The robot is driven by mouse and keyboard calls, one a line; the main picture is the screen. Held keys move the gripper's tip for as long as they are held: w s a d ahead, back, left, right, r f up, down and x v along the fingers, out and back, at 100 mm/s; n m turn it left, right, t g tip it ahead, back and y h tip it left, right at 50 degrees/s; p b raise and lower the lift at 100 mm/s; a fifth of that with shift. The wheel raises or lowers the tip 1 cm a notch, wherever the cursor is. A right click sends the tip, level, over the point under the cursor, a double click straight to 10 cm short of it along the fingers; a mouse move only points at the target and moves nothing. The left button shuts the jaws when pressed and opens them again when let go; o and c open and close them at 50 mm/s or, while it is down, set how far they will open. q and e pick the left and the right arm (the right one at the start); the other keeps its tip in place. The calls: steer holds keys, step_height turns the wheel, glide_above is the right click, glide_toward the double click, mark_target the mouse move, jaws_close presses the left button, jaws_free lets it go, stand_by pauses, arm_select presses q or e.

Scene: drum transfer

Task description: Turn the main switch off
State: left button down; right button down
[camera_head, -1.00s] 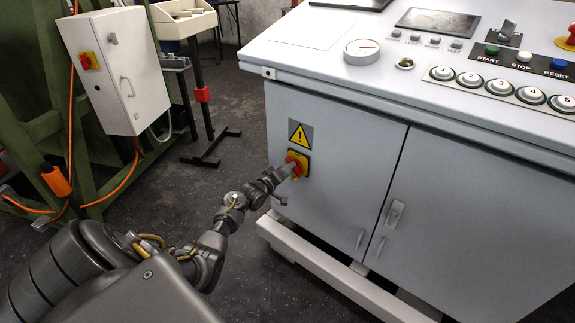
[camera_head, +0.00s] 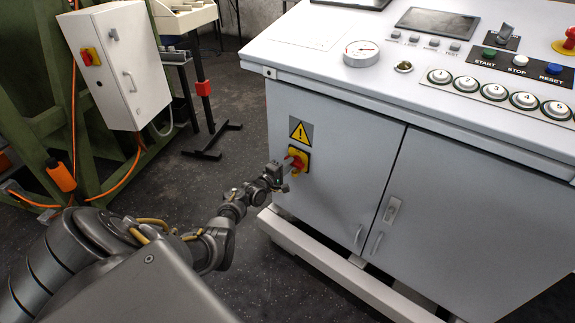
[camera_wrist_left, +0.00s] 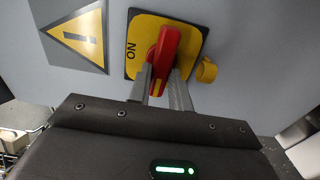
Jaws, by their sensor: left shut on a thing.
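The main switch, a red rotary handle on a yellow plate (camera_head: 304,152), is on the front of the grey cabinet, below a yellow warning triangle (camera_head: 300,132). In the left wrist view the red handle (camera_wrist_left: 166,50) leans slightly to the right at its top, and the plate (camera_wrist_left: 143,30) carries the word ON on its left side. My left gripper (camera_head: 287,165) reaches the switch from the left. My right gripper is not in view.
A white wall box (camera_head: 118,70) with another red-and-yellow switch (camera_head: 90,57) hangs on a green frame at the left. The console top (camera_head: 410,75) with buttons and a gauge overhangs above the switch.

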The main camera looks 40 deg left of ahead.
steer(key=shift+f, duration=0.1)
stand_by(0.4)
arm_select(q)
steer(key=c, duration=1.3)
jaws_free()
steer(key=shift+s, duration=0.1)
steer(key=s+p, duration=0.3)
steer(key=s, duration=0.7)
steer(key=shift+s+d+p, duration=0.1)
steer(key=shift+s+p, duration=0.2)
steer(key=shift+s, duration=0.05)
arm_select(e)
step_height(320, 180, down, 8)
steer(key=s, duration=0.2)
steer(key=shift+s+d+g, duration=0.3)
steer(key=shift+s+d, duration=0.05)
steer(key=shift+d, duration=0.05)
